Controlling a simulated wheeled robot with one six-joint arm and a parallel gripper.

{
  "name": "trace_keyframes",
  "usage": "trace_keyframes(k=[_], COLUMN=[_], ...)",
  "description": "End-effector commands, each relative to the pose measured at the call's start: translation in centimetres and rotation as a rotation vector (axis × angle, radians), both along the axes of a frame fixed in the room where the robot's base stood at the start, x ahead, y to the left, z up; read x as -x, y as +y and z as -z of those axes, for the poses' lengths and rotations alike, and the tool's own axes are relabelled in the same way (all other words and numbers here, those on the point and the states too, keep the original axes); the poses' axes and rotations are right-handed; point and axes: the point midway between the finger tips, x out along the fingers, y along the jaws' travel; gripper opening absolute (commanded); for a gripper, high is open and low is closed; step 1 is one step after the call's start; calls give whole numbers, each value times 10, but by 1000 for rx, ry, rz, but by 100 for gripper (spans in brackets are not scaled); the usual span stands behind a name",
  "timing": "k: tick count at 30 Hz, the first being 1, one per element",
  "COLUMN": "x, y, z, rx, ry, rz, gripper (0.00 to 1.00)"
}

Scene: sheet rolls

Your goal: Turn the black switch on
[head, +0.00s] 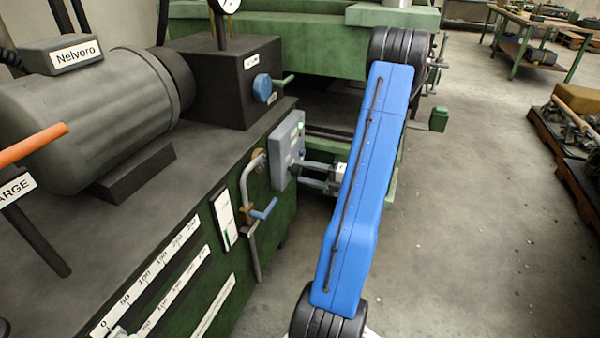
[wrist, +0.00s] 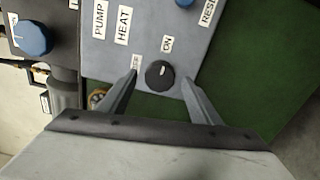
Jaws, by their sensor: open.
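The black switch (wrist: 159,75) is a round knob on the lower part of a grey panel (wrist: 130,50) in the wrist view. A short white mark on it points up, roughly toward the ON label (wrist: 167,44). A partly hidden label is to its upper left. My gripper (wrist: 159,80) is open, with one finger on each side of the knob; I cannot tell whether either finger touches it. In the head view my gripper (head: 304,174) is at the face of the grey box (head: 287,150); the knob cannot be made out there.
A blue knob (wrist: 184,3) is higher on the panel, and another blue knob (wrist: 33,38) is at the left. A bent pipe with a blue handle (head: 264,209) is left of my gripper. A green light (head: 300,126) shows on the box. Open floor lies right.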

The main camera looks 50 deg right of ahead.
Motion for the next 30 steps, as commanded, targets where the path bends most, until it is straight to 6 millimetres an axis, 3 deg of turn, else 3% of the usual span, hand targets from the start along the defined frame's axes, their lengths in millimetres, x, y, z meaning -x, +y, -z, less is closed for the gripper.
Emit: trace_keyframes(k=[21,30], x=[110,132], y=[-46,-56], z=[1,1], rx=[0,-1], ry=[2,1], rz=[4,2], gripper=[57,57])
